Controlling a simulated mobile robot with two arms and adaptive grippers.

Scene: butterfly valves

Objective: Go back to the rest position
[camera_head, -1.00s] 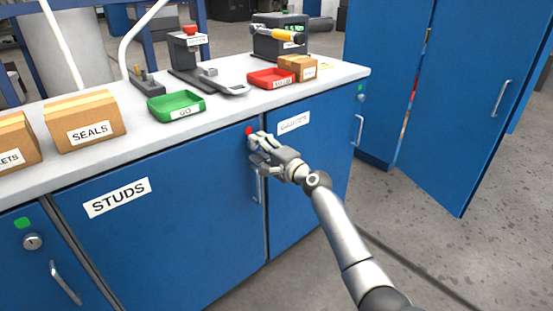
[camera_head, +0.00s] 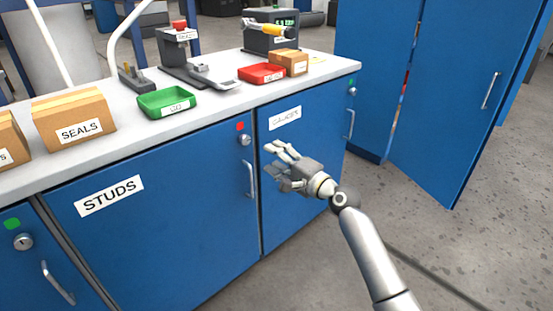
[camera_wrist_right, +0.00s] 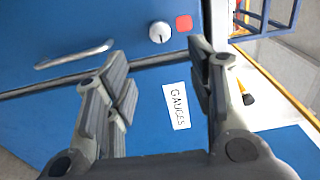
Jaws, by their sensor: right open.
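My right gripper (camera_head: 283,168) is open and empty in the head view. It hangs in front of the blue cabinet, before the door with the gauges label (camera_head: 285,118). In the right wrist view the two fingers of the right gripper (camera_wrist_right: 160,85) stand wide apart, with the gauges label (camera_wrist_right: 177,106) seen between them. The studs door (camera_head: 165,215) is closed; its lock (camera_head: 244,140) and red marker (camera_head: 240,126) are to the left of my gripper, apart from it. My left gripper is not in view.
The worktop bears a green tray (camera_head: 167,103), a red tray (camera_head: 262,73), a seals box (camera_head: 74,118), a small carton (camera_head: 289,62) and a testing device (camera_head: 270,32). A tall blue cabinet (camera_head: 440,100) stands at right with a door ajar. Grey floor (camera_head: 440,240) is free at lower right.

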